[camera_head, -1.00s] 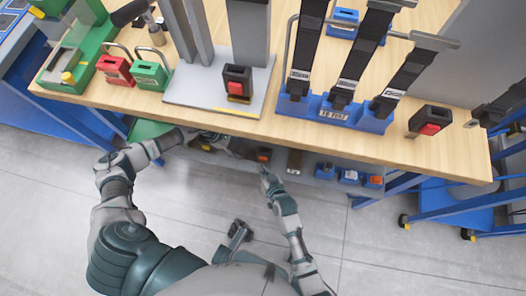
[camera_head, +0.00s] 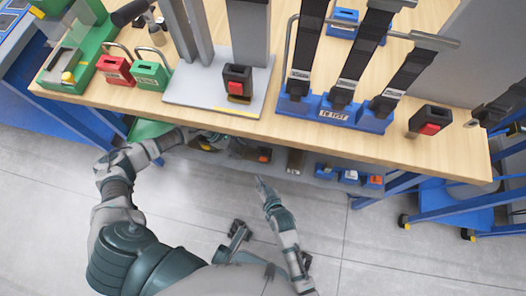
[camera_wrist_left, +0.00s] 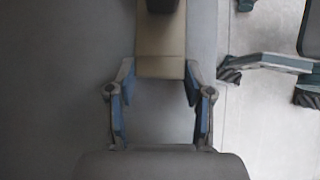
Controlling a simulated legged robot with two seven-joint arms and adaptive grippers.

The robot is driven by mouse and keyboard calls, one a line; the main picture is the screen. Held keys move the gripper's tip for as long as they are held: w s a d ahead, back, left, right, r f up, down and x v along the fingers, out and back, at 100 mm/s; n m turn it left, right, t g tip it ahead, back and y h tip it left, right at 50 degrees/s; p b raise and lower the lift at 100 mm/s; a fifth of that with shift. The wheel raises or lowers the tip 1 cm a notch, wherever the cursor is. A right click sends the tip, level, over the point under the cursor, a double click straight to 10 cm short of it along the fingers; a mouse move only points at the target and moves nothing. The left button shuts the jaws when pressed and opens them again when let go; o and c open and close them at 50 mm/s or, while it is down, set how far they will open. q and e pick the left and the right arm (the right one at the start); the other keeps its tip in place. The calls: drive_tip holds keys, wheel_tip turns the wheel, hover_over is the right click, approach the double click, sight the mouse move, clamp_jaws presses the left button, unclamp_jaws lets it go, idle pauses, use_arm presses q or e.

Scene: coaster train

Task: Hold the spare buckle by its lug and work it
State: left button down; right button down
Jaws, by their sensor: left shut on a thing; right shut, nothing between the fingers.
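The spare buckle (camera_head: 264,154), dark with an orange-red button, is at the lower shelf under the bench's front edge. Its tan lug (camera_wrist_left: 160,58) shows in the left wrist view, with the dark buckle body (camera_wrist_left: 160,5) cut off at the top. My left gripper (camera_wrist_left: 160,72) is shut on the lug, one finger on each side; in the head view it (camera_head: 212,141) is partly hidden by the bench edge. My right gripper (camera_head: 259,181) is shut and empty, just below the buckle and apart from it. It also shows in the left wrist view (camera_wrist_left: 230,70).
The wooden bench (camera_head: 190,108) overhangs the shelf. On it are a black buckle with a red button (camera_head: 237,82), a blue strap stand (camera_head: 335,112), another buckle (camera_head: 430,120) and red and green padlocks (camera_head: 115,70). Several blue blocks (camera_head: 348,176) sit right on the shelf.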

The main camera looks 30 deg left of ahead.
use_arm(q)
drive_tip(key=shift+s, duration=0.1)
drive_tip(key=shift+c, duration=1.8)
unclamp_jaws()
drive_tip(key=v, duration=1.1)
drive_tip(key=s+d+p, duration=0.2)
drive_tip(key=s+p, duration=0.6)
drive_tip(key=s, duration=0.5)
drive_tip(key=shift+s+d+r, duration=0.2)
drive_tip(key=shift+s+d, duration=0.1)
use_arm(e)
drive_tip(key=w+r+t, duration=0.1)
drive_tip(key=w+r, duration=0.2)
drive_tip(key=r, duration=1)
drive_tip(key=shift+w+n, duration=0.2)
drive_tip(key=shift+n, duration=0.1)
